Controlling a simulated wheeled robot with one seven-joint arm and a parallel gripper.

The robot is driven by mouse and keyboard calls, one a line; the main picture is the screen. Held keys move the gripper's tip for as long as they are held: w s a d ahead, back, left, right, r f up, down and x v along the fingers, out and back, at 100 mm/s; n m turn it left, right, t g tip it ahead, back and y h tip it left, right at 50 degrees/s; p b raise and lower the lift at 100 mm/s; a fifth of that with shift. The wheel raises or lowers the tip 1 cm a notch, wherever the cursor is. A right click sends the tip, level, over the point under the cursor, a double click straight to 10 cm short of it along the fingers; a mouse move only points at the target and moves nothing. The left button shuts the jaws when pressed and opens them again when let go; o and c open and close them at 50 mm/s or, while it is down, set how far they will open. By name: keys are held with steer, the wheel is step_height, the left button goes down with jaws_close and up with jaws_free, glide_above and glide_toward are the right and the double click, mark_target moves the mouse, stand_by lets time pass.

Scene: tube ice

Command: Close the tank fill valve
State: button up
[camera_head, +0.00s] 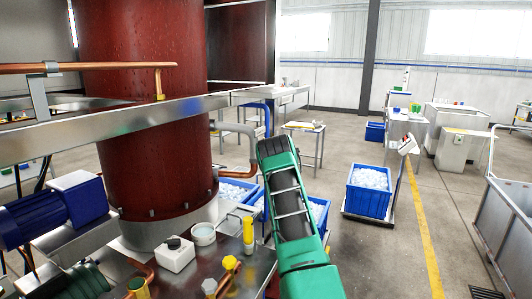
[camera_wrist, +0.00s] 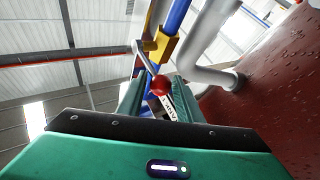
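In the wrist view a yellow valve body (camera_wrist: 160,46) sits on a blue pipe (camera_wrist: 178,14). A thin grey lever (camera_wrist: 148,62) runs from near it down to a red knob (camera_wrist: 160,84). A white tag with dark lettering (camera_wrist: 169,108) hangs just below the knob. Whether the fingers touch the knob cannot be told. In the head view my green arm reaches toward the red tank's right side; the fingertips and valve are not clear there.
A large red tank (camera_head: 152,130) and grey pipes (camera_wrist: 208,48) stand close to my gripper. A metal bench (camera_head: 200,275) with small items is at lower left. Blue crates of ice (camera_head: 368,203) stand on the floor. Open floor lies at the right.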

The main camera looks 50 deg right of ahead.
steer(key=shift+o, duration=0.3)
steer(key=shift+f, duration=0.2)
steer(key=v, duration=1)
steer(key=shift+s+f, duration=0.2)
steer(key=shift+s, duration=0.05)
steer(key=shift+a, duration=0.1)
